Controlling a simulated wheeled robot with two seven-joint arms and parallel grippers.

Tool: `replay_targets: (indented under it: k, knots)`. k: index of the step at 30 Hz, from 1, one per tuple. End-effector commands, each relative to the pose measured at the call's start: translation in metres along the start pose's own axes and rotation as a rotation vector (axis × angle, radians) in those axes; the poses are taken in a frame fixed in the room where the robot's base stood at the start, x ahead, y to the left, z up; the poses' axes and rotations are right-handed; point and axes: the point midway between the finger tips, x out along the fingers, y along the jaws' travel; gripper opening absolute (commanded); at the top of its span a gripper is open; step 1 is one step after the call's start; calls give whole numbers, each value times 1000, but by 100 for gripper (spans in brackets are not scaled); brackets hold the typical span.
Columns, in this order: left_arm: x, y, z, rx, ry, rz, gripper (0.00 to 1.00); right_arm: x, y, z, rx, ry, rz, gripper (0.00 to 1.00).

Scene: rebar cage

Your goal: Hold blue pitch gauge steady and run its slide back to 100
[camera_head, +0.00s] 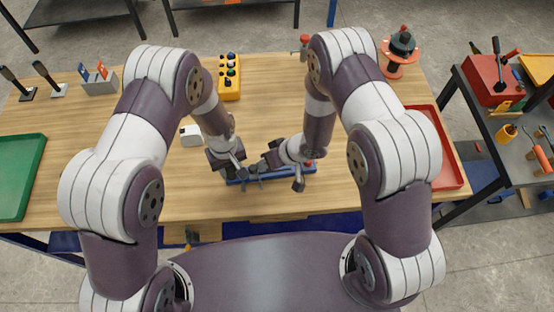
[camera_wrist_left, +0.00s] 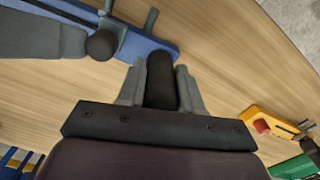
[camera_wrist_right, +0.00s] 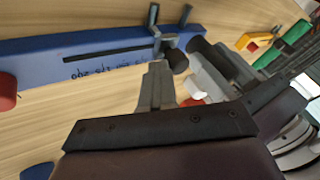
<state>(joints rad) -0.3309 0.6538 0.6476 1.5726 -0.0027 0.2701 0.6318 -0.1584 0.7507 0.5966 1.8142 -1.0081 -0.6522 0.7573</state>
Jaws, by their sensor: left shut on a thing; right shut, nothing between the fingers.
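The blue pitch gauge (camera_head: 308,170) lies along the table's front part under both hands. In the right wrist view, the gauge (camera_wrist_right: 50,62) shows a long dark slot, small number marks too blurred to read surely, two grey posts, and a red knob (camera_wrist_right: 6,92) at its left. My left gripper (camera_head: 238,166) is shut on a black cylindrical handle (camera_wrist_left: 161,82) at one end of the gauge. My right gripper (camera_wrist_right: 156,88) is shut and empty, its fingertips close to the gauge beside the slot. The slide's exact reading cannot be told.
A white block (camera_head: 190,136) sits left of the gauge. A yellow button box (camera_head: 229,78) stands behind it. A green tray (camera_head: 20,175) is at the left edge and a red tray (camera_head: 447,165) at the right. Bare table lies behind the gauge.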

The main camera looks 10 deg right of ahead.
Motion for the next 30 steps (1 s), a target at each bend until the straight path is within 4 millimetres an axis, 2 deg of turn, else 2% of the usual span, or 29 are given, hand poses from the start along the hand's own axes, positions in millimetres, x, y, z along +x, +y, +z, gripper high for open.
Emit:
replay_targets:
  k: [10, 14, 21, 25, 30]
  knots:
    - [-1, 3, -1, 4, 7, 5, 0, -2, -3, -1, -7, 3, -9, 0]
    - [-1, 3, -2, 3, 6, 5, 0, -25, -2, -2, -5, 6, -6, 0]
    - [-1, 2, -1, 2, 5, 4, 0, -81, -1, -1, -3, 4, -2, 0]
    - [-1, 2, -1, 2, 4, 3, 0, -96, 0, -1, -3, 2, -2, 0]
    - [-1, 2, -1, 2, 4, 3, 0, -100, 0, 0, 0, 0, -1, 0]
